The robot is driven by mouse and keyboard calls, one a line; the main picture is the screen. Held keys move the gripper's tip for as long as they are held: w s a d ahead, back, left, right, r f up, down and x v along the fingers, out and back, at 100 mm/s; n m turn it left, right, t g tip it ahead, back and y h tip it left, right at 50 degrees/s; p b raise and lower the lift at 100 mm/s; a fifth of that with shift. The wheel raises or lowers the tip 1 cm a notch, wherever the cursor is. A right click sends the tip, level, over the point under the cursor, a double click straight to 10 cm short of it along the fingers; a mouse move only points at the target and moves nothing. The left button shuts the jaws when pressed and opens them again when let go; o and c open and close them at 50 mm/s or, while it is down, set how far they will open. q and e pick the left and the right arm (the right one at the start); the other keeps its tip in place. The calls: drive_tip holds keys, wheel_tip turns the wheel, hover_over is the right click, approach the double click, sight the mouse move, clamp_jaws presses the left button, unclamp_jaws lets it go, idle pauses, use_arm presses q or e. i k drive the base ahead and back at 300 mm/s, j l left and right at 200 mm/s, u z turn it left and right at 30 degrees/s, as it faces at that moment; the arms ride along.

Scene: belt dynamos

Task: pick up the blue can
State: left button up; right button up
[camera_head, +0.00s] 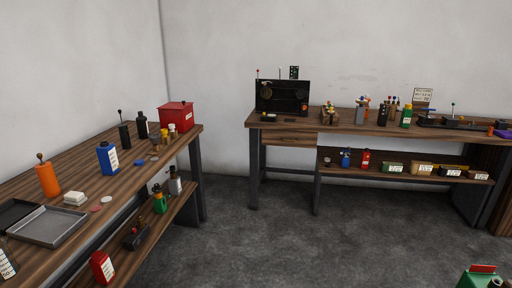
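A blue can (107,158) with a white label and a dark cap stands upright on the left wooden bench, toward the middle of its top. A smaller blue container (346,158) stands on the lower shelf of the back bench; I cannot tell whether it is also a can. Neither of my grippers shows in the head view.
The left bench (88,184) also holds an orange bottle (47,179), a metal tray (47,226), a red box (176,116) and small items. The back bench (285,125) carries bottles and a black panel. Grey floor (270,240) between the benches is clear. A green container (480,278) shows at bottom right.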

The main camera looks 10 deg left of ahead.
sight(107, 153)
drive_tip(key=i, duration=0.6)
drive_tip(key=i+l+u, duration=0.15)
drive_tip(key=i, duration=0.45)
drive_tip(key=i+l, duration=0.15)
drive_tip(key=i, duration=0.45)
